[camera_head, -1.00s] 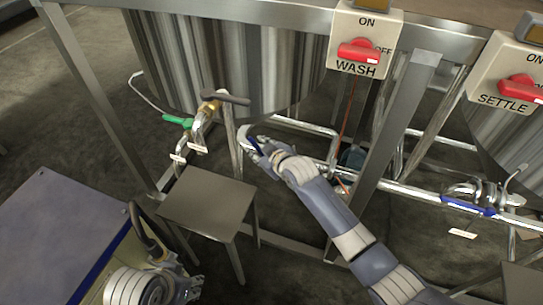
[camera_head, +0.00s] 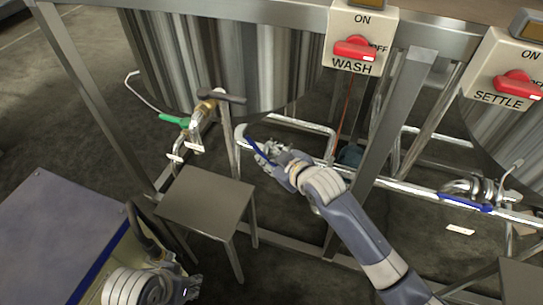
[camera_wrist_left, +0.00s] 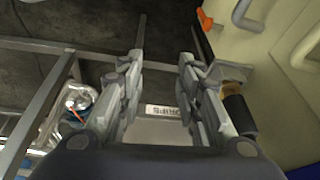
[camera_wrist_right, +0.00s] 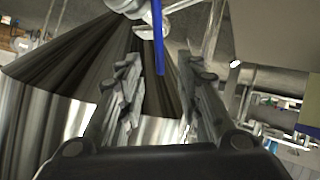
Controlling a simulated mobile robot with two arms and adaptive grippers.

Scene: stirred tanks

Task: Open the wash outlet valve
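The wash tank (camera_head: 215,55) stands behind the frame at the upper left. Below its right side, a blue lever handle (camera_head: 257,147) sits on the white-grey pipework. My right gripper (camera_head: 268,153) is just to the right of this handle. In the right wrist view, my right gripper (camera_wrist_right: 160,105) is open, with the blue handle (camera_wrist_right: 158,38) ahead between its fingers. I cannot tell if they touch. My left gripper (camera_head: 192,288) is at the bottom left, and its fingers (camera_wrist_left: 158,85) are open and empty in the left wrist view.
A green-handled valve (camera_head: 174,119) and a brown-grey lever (camera_head: 222,96) are left of the blue handle. A metal stool (camera_head: 207,203) stands in front. The WASH switch box (camera_head: 362,58) is above, the SETTLE box (camera_head: 502,92) at right. A frame post (camera_head: 385,140) stands behind my right arm.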

